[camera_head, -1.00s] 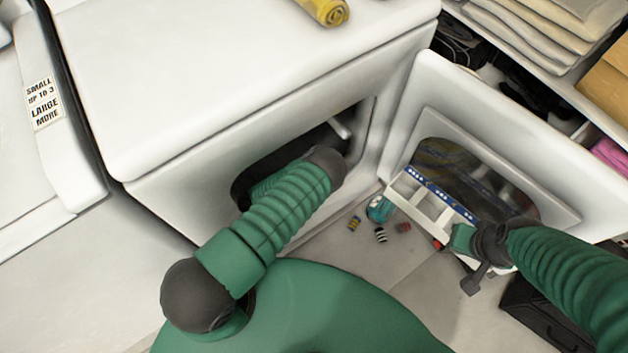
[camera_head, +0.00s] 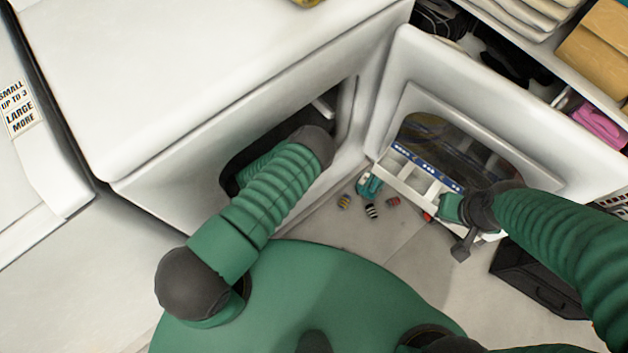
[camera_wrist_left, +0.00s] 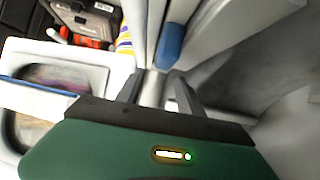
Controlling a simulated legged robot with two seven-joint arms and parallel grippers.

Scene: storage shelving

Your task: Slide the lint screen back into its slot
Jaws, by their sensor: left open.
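A white frame with dividers and a blue strip along its edge, which looks like the lint screen (camera_head: 405,183), is tilted in front of the open dryer door. A blue-tipped piece (camera_wrist_left: 169,46) is just beyond. The slot cannot be made out.
The dryer door (camera_head: 545,125) stands open at right. A teal bottle (camera_head: 369,186) and several small items lie on the floor below. A black box (camera_head: 540,285) sits at lower right. Shelves with folded cloth (camera_head: 515,20) are behind the door.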

